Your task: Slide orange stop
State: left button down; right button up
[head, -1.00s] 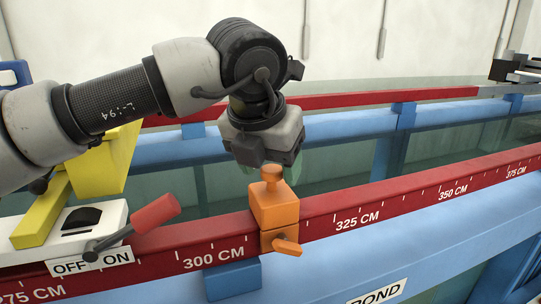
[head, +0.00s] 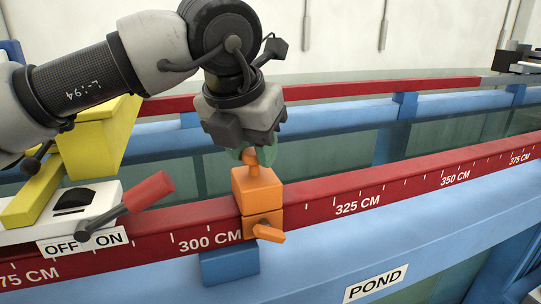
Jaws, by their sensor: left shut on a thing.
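The orange stop (head: 257,189) sits on the red rail with printed centimetre marks (head: 400,189), just right of the 300 CM mark and partly over the end of that label. It has a knob on top and a small orange lever (head: 268,233) on its front, pointing right and slightly down. My left gripper (head: 254,156) comes down from above and is shut on the stop's top knob. Its greenish fingertips partly hide the knob. My right gripper is not in view.
A white OFF/ON switch box with a red-handled lever (head: 150,190) stands left of the stop. A yellow block (head: 100,142) is behind it. The rail is clear to the right past 325 CM. A POND label (head: 375,284) is on the blue frame below.

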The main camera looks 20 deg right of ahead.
pick_arm(q)
jog(key=a+b, duration=0.2)
jog(key=a, duration=0.3)
jog(key=a+b, duration=0.2)
jog(key=a, duration=0.3)
jog(key=shift+s+a+b, duration=0.2)
jog(key=shift+a+b, duration=0.05)
jog(key=shift+b, duration=0.15)
jog(key=shift+a, duration=0.25)
jog(key=shift+r, duration=0.1)
jog(key=c, duration=0.8)
grip_release()
jog(key=shift+o, duration=0.2)
jog(key=b+v, duration=0.2)
jog(key=v, duration=0.8)
jog(key=shift+s+r, duration=0.2)
jog(key=shift+r, duration=0.15)
